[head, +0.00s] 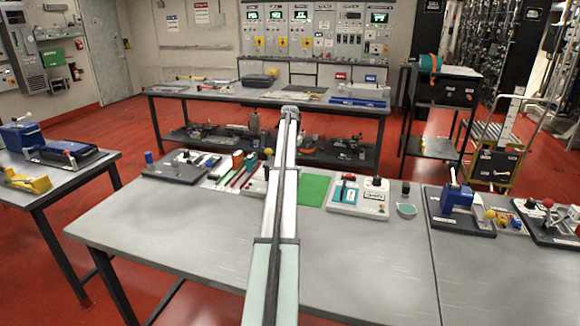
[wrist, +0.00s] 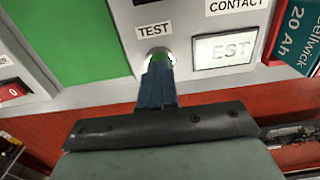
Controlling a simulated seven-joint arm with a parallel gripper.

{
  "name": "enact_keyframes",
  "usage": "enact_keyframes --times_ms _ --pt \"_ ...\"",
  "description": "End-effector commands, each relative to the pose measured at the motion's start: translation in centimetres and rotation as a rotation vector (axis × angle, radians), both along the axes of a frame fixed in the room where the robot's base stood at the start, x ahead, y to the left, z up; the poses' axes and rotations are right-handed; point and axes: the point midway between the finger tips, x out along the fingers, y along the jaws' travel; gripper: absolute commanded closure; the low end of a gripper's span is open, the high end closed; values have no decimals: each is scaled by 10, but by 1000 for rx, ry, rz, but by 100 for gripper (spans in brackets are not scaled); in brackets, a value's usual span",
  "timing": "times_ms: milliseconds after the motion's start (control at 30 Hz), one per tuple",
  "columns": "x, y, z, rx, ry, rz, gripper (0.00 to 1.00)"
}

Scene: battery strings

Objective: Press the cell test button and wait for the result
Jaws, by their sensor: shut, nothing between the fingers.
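In the wrist view, my gripper (wrist: 158,62) is shut and empty. To the right, a pale display (wrist: 225,50) shows letters reading "EST". Farther right is a teal cell (wrist: 300,38) marked "20 Ah", partly cut off. In the head view, a white tester (head: 358,212) with a teal block stands right of the green mat (head: 315,190). My arm crosses the middle and my fingertips are hidden there.
The grey bench (head: 370,255) is clear along its front. A dark board (head: 175,172) and small tools lie at its back left. A blue device (head: 458,200) is farther right. A red switch (wrist: 14,92) shows at left in the wrist view.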

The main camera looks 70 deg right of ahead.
Motion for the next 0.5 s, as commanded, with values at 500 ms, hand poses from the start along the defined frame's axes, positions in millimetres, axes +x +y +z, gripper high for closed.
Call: enact_keyframes --times_ms 500 --pt "0 0 34 0 0 0 100"
